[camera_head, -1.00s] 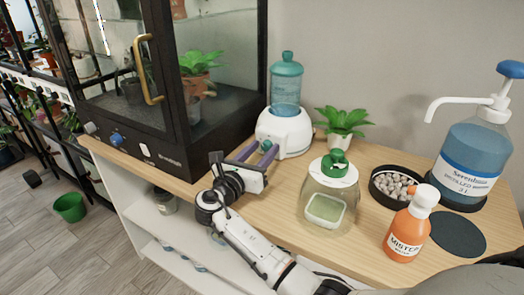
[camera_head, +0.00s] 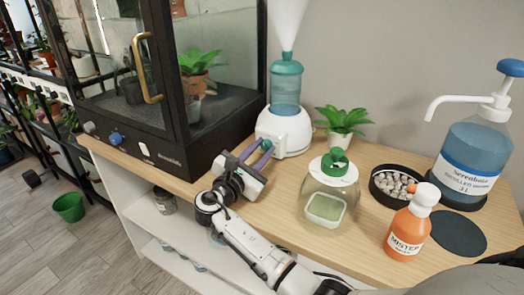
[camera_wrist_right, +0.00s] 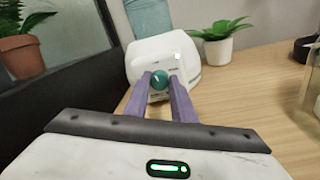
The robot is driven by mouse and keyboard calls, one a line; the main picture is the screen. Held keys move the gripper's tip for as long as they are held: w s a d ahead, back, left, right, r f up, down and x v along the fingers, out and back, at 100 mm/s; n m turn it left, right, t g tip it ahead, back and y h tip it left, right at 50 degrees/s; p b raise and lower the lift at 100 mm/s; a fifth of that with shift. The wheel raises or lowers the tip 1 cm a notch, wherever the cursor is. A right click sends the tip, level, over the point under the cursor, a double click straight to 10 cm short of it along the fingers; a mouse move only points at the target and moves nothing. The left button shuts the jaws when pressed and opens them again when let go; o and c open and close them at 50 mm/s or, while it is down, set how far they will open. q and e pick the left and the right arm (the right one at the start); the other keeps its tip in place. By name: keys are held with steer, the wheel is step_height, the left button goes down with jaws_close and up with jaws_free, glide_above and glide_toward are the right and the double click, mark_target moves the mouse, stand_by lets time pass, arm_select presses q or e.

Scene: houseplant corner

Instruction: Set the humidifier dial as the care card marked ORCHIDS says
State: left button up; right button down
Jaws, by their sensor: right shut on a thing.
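The humidifier (camera_head: 283,132) has a white base and a teal-topped water tank (camera_head: 286,90). It stands on the wooden top beside the glass cabinet, and a plume of mist (camera_head: 287,22) rises from it. My right gripper (camera_head: 262,154) reaches its front. In the right wrist view the humidifier (camera_wrist_right: 176,57) is straight ahead, and the purple fingers of the gripper (camera_wrist_right: 160,85) are shut on its round teal dial (camera_wrist_right: 159,79). Marks by the dial are too small to read. No care card marked ORCHIDS can be made out. My left gripper is out of view.
The glass cabinet (camera_head: 160,150) stands close on the left. A potted plant (camera_head: 342,121) is right of the humidifier. A green-lidded jar (camera_head: 331,192), pebble bowl (camera_head: 383,198), orange bottle (camera_head: 410,225) and large pump bottle (camera_head: 470,150) stand farther right.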

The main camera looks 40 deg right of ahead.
steer(key=c, duration=1.5)
jaws_free()
steer(key=v, duration=1)
steer(key=shift+s+a+p, duration=0.1)
steer(key=shift+a+p, duration=0.1)
steer(key=shift+p, duration=0.15)
